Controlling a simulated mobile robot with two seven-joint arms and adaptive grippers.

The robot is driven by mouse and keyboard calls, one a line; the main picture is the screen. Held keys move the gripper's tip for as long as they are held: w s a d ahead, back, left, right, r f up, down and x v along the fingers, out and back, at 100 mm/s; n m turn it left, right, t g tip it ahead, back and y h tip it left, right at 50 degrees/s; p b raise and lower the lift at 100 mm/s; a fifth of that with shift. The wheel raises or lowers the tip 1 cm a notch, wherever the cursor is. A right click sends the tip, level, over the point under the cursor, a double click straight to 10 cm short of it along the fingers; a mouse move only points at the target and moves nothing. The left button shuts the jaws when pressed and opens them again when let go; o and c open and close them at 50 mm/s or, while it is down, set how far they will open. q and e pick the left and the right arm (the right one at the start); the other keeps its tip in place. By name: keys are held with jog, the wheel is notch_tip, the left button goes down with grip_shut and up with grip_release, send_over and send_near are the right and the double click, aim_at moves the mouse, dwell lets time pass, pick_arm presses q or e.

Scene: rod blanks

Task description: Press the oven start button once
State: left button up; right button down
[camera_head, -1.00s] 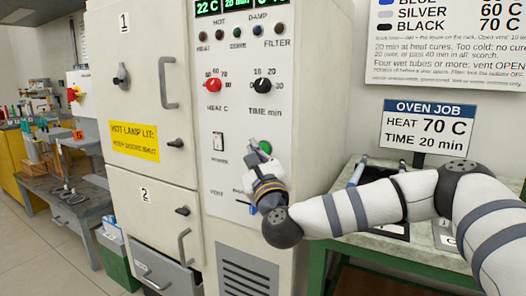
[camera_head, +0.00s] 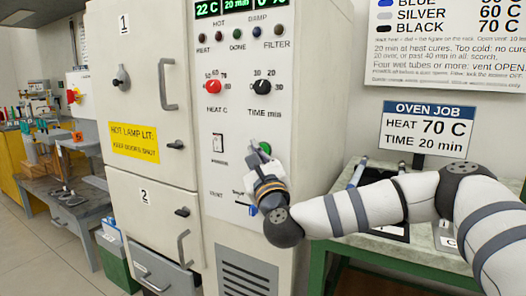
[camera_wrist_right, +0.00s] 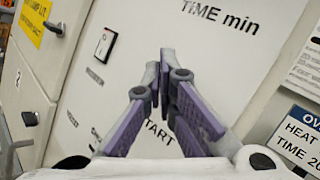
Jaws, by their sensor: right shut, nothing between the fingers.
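The oven (camera_head: 310,110) has a white control panel with a green start button (camera_head: 265,147), partly covered by my right gripper (camera_head: 252,144). The right gripper's fingers are shut and empty, with their tips at or very close to the button's left side. In the right wrist view the purple-sided fingers (camera_wrist_right: 166,56) come together at the tips in front of the panel. The word START shows between them, and the button itself is hidden there. I cannot tell whether the tips touch the button. My left gripper is not in view.
Above the button are a red heat knob (camera_head: 214,87), a black time knob (camera_head: 262,87) and a display (camera_head: 225,6) reading 22 C and 20 min. A power switch (camera_head: 218,143) is to the left. The job sign (camera_head: 428,130) reads 70 C, 20 min. A bench (camera_head: 345,208) stands right.

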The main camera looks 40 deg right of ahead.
dwell(0.5)
jog(key=shift+w+d, duration=0.15)
jog(key=shift+d, duration=0.25)
jog(key=shift+w+d, duration=0.15)
jog(key=shift+d, duration=0.2)
dwell(0.5)
jog(key=shift+a, duration=0.1)
jog(key=shift+s+a, duration=0.3)
jog(key=shift+a, duration=0.35)
jog(key=shift+a, duration=0.1)
jog(key=a, duration=0.1)
jog(key=s+a, duration=0.1)
jog(key=a, duration=0.1)
jog(key=s+a, duration=0.1)
jog(key=shift+a, duration=0.2)
dwell(0.7)
